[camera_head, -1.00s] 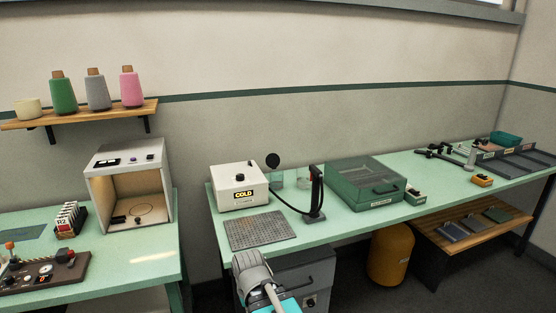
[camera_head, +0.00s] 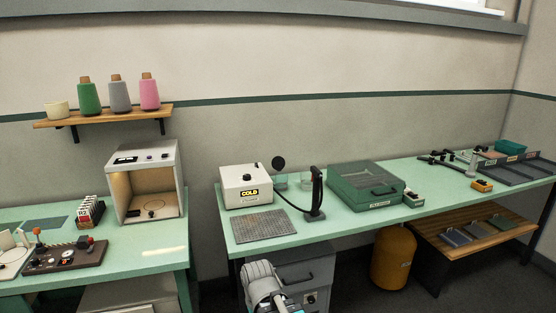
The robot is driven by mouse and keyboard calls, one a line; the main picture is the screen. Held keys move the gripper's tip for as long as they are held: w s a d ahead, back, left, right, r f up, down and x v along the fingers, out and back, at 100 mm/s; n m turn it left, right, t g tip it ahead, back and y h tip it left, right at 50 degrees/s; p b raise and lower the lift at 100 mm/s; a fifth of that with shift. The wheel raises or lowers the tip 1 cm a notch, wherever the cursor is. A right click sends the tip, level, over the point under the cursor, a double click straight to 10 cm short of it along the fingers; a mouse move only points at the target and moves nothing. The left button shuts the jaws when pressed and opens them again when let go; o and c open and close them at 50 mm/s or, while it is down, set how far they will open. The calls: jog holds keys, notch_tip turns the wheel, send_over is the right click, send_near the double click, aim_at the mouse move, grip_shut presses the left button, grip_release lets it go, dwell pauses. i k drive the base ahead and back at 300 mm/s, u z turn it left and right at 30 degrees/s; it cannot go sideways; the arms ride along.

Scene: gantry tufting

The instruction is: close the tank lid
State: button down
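A white box labelled COLD (camera_head: 246,186) stands on the green middle bench; a dark hose runs from it to a black upright holder (camera_head: 316,195). It looks like the tank, but no label confirms this. A round black disc (camera_head: 278,163) stands upright just behind its right side and may be the raised lid; the hinge is too small to make out. A grey and teal part of my arm shows at the bottom centre, in front of the bench. My gripper's fingers do not show.
A grey perforated mat (camera_head: 264,226) lies before the white box. A green lidded case (camera_head: 366,188) stands to the right, beyond the holder. Clear jars (camera_head: 305,181) stand behind the hose. An open-fronted booth (camera_head: 147,180) is on the left bench. A gap separates the benches.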

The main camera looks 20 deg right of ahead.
aim_at(278, 162)
jog(key=z, duration=0.55)
jog(key=i, duration=1)
